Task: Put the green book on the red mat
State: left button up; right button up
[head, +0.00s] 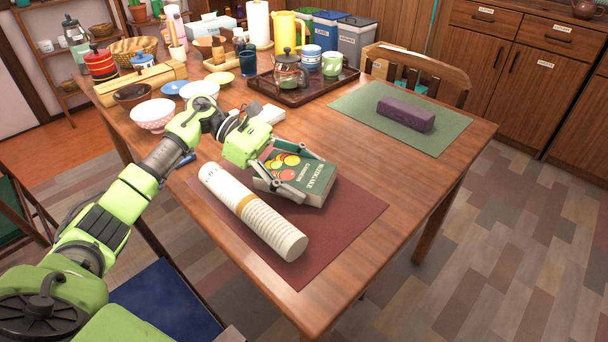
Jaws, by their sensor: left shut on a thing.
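The green book (318,182), with a picture of fruit or vegetables on its cover, is at the back part of the red mat (345,222). My left gripper (308,177) is shut on the book, its fingers along two sides of it. I cannot tell whether the book touches the mat or is held just above it. A white ribbed roll with a tan band (252,212) lies across the mat's left and front part, in front of the gripper. My right gripper is not in view.
A green mat (450,135) with a purple case (405,114) lies at the right. A dark tray (318,92) with a glass teapot (290,72) and cups stands behind. Bowls (153,115) crowd the left. The red mat's right side is clear.

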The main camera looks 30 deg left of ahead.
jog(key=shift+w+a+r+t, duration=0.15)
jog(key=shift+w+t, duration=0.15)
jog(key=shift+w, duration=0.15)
pick_arm(q)
jog(key=o, duration=1.2)
jog(key=shift+o, duration=0.2)
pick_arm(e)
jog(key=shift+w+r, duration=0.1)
pick_arm(q)
jog(key=shift+r, duration=0.1)
jog(key=v, duration=1.1)
jog(key=shift+a+r, duration=0.15)
jog(key=shift+a, duration=0.35)
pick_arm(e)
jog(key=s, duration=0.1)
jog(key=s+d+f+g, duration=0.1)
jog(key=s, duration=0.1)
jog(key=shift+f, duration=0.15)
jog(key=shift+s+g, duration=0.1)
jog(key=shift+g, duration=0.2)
